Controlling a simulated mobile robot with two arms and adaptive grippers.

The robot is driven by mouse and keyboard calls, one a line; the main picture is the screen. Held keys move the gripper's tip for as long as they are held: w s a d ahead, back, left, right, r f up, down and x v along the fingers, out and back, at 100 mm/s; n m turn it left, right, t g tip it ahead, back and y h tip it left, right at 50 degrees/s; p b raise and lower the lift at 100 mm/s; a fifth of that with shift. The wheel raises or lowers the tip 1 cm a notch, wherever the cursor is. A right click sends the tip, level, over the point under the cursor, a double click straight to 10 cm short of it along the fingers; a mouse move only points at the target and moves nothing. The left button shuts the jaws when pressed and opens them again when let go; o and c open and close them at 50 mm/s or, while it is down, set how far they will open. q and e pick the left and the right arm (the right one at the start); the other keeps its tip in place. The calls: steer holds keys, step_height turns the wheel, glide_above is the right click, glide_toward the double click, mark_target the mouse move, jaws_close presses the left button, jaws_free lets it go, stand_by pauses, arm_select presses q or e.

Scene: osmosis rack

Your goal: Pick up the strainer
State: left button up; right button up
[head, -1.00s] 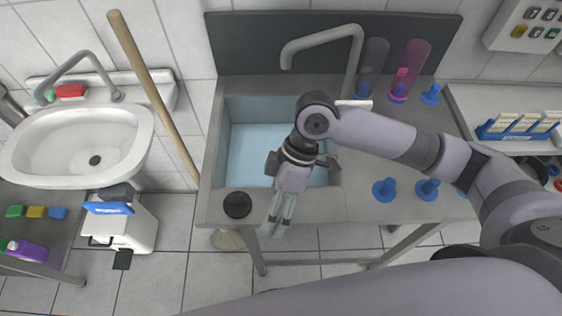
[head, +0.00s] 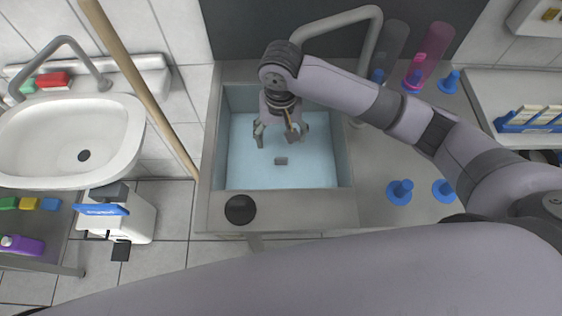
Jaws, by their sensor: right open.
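My right gripper (head: 281,134) points down inside the light-blue sink basin (head: 245,165), its fingers spread on either side. A tan, rod-like piece (head: 290,123) shows between the fingers, partly hidden by the gripper; I cannot tell whether it touches them. I cannot tell which of these, if either, is the strainer. A black round piece (head: 240,209) lies on the counter at the sink's front left corner. My left gripper is out of view.
A grey faucet (head: 340,17) arches behind the gripper. Blue-based pieces (head: 399,192) and a pink tube (head: 430,50) stand on the counter to the right. A wooden pole (head: 140,85) leans left of the sink. A white washbasin (head: 70,135) is further left.

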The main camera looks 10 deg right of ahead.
glide_above(281, 169)
steer(key=f, duration=0.8)
steer(key=shift+w+d+f, duration=0.1)
steer(key=shift+w+f, duration=0.2)
steer(key=shift+f, duration=0.9)
step_height(281, 169, down, 5)
steer(key=shift+f, duration=0.1)
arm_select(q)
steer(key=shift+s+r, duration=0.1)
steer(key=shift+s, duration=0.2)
arm_select(e)
steer(key=shift+c, duration=0.3)
steer(key=c, duration=0.7)
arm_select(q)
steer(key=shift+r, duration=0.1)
arm_select(e)
steer(key=shift+r, duration=0.2)
steer(key=shift+c, duration=0.2)
